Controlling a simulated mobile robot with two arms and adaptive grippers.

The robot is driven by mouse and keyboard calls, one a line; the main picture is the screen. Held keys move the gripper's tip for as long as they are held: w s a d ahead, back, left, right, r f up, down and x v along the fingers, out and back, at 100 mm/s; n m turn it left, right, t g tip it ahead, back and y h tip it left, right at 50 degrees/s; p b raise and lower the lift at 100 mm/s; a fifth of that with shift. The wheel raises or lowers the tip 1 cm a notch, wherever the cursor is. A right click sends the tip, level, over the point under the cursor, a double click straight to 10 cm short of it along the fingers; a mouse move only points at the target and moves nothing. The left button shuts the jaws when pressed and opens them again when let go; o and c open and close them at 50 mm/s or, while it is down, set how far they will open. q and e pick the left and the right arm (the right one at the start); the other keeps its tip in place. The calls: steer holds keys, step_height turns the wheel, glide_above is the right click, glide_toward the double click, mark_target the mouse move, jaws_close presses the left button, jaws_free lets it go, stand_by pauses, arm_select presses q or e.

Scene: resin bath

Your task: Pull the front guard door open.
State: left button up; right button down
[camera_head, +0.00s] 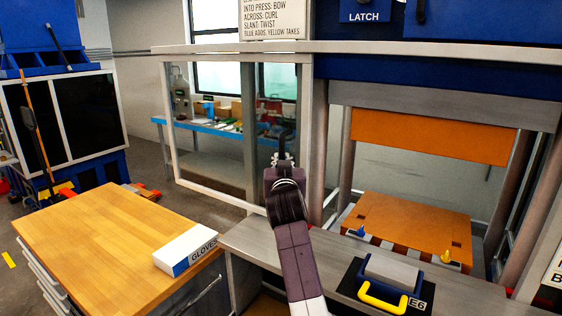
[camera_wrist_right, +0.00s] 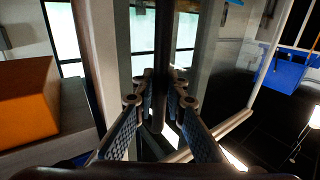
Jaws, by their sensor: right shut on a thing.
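The front guard door (camera_head: 215,199) is a pale-framed clear panel in the head view, left of the press opening. The press opening on the right is uncovered, with an orange lower block (camera_head: 400,225) and an orange upper plate (camera_head: 430,135) in view. My right gripper (camera_head: 283,160) is at the door's right side, shut on its dark upright handle (camera_head: 284,138). In the right wrist view, the fingers (camera_wrist_right: 160,102) stand on both sides of the dark handle bar (camera_wrist_right: 158,118). My arm hides part of the door's lower right. My left gripper is not in view.
A wooden-topped cabinet (camera_head: 95,235) with a glove box (camera_head: 188,248) stands at the front left. A grey ledge (camera_head: 255,243) runs before the press, carrying a yellow-handled item (camera_head: 385,300). Open floor shows behind the cabinet.

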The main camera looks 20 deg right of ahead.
steer(key=c, duration=2)
jaws_free()
steer(key=shift+d, duration=0.2)
steer(key=shift+o, duration=0.2)
steer(key=shift+s+a, duration=0.1)
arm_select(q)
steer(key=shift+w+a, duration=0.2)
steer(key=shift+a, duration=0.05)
arm_select(e)
steer(key=v, duration=0.7)
steer(key=shift+s, duration=0.15)
